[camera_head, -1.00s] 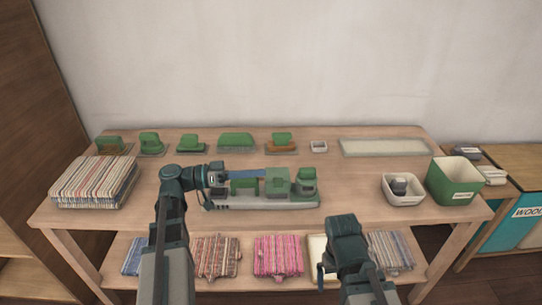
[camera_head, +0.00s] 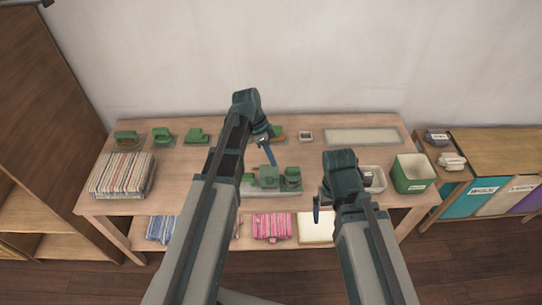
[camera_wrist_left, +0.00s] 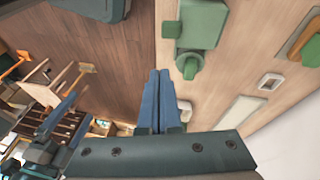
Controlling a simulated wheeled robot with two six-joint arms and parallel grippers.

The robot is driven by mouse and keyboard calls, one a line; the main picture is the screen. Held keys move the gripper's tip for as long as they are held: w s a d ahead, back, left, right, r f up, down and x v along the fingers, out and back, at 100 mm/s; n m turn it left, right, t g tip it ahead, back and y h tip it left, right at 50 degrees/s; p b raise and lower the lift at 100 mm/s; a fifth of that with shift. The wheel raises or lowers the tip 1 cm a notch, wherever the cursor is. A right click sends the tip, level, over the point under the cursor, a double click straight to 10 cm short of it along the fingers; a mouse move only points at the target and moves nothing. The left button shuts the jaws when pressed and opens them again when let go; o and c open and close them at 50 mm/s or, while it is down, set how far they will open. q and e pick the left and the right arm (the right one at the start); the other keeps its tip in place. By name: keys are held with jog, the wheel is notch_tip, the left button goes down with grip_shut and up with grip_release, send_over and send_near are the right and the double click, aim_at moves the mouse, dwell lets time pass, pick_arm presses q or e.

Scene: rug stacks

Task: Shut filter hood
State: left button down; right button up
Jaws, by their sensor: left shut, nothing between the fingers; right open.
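A green machine on a grey base (camera_head: 255,189) sits near the middle of the table. Its right end has a green block (camera_head: 269,177) and a rounded green housing (camera_head: 292,178). I cannot tell which part is the filter hood, or whether it is open. My left gripper (camera_head: 273,162) is shut and empty, its blue fingers just above and behind the green block. In the left wrist view its fingers (camera_wrist_left: 159,74) are pressed together, and a green part with a round knob (camera_wrist_left: 188,67) lies near the tips, apart from them. My right gripper (camera_head: 317,208) is open over the table's front right.
A striped rug stack (camera_head: 122,175) stands at the table's left. A white bin (camera_head: 373,179), partly hidden by my right arm, and a green bin (camera_head: 413,173) stand right.

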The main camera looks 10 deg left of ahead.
aim_at(269, 180)
pick_arm(q)
notch_tip(269, 180, up, 6)
jog(key=w+a+m+y+p, duration=0.1)
jog(key=y+p, duration=0.2)
jog(key=p, duration=0.2)
jog(key=shift+m+y, duration=0.3)
jog(key=shift+y, duration=0.1)
pick_arm(e)
notch_tip(269, 180, up, 7)
jog(key=shift+d, duration=0.2)
pick_arm(q)
jog(key=shift+f, duration=0.15)
jog(key=f+b, duration=0.4)
jog(key=s+f+b, duration=0.1)
jog(key=f+b, duration=0.8)
jog(key=b, duration=0.1)
jog(key=shift+s+d+f, duration=0.15)
jog(key=shift+s+f, duration=0.1)
jog(key=shift+f, duration=0.1)
pick_arm(e)
notch_tip(269, 180, down, 14)
jog(key=shift+r, duration=0.15)
